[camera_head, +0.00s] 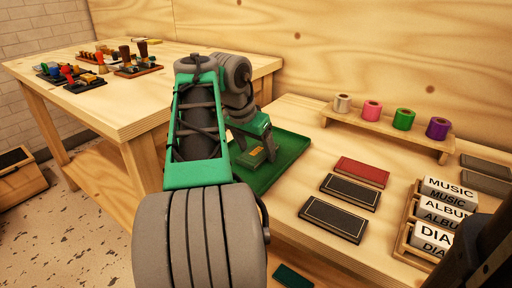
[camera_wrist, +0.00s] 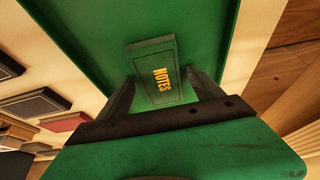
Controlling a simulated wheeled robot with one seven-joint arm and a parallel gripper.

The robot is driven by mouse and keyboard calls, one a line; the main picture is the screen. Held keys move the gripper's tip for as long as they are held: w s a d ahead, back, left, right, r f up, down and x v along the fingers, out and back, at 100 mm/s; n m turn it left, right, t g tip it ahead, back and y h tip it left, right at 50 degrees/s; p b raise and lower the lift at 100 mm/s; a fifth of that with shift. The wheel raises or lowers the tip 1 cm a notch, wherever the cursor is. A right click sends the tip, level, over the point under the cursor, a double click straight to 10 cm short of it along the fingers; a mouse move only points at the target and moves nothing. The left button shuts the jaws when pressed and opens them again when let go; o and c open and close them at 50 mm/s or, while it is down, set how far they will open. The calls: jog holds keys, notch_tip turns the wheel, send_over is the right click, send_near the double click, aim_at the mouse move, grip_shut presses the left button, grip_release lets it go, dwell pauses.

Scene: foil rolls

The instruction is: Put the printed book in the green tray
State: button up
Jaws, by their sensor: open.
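The tray's green floor also fills the upper part of the wrist view (camera_wrist: 205,25). My gripper (camera_wrist: 163,88) is open over the tray, with one dark finger at each side of the book's near end. A gap shows beside the fingers, but I cannot tell whether either touches the book. My arm hides the tray's left part in the head view.
Right of the tray lie a red book (camera_head: 362,171) and two dark books (camera_head: 350,192). A wooden rack (camera_head: 405,236) holds labelled blocks. Coloured foil rolls stand on a wooden riser (camera_head: 385,131) behind. A second table (camera_head: 130,110) at left carries stamps. Bare tabletop lies between tray and books.

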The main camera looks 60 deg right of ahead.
jog(key=shift+r+p, duration=0.3)
jog(key=shift+r, duration=0.1)
jog(key=s+p+v, duration=0.1)
jog(key=p+v, duration=0.7)
jog(key=v, duration=0.4)
jog(key=w+a+f+n, duration=0.2)
jog(key=w, duration=0.1)
jog(key=w+a+f+n, duration=0.2)
jog(key=w+a, duration=0.1)
jog(key=w+a+f+n+t, duration=0.1)
jog(key=w+a+f+n, duration=0.1)
jog(key=w+a, duration=0.1)
jog(key=shift+w+a+f+n, duration=0.25)
jog(key=shift+w+f+n, duration=0.05)
jog(key=shift+w, duration=0.15)
jog(key=w+a+f+n+t+y, duration=0.15)
jog(key=a+f+n, duration=0.25)
jog(key=a, duration=0.4)
jog(key=w+a+f+n, duration=0.3)
jog(key=a+f, duration=0.2)
jog(key=a, duration=0.2)
jog(key=s+a+f+n+y, duration=0.1)
jog(key=a+f+n, duration=0.2)
jog(key=a, duration=0.4)
jog(key=s+a+f+n+y, duration=0.2)
jog(key=a+f+n, duration=0.1)
jog(key=a+f, duration=0.2)
jog(key=a, duration=0.2)
jog(key=shift+a, duration=0.35)
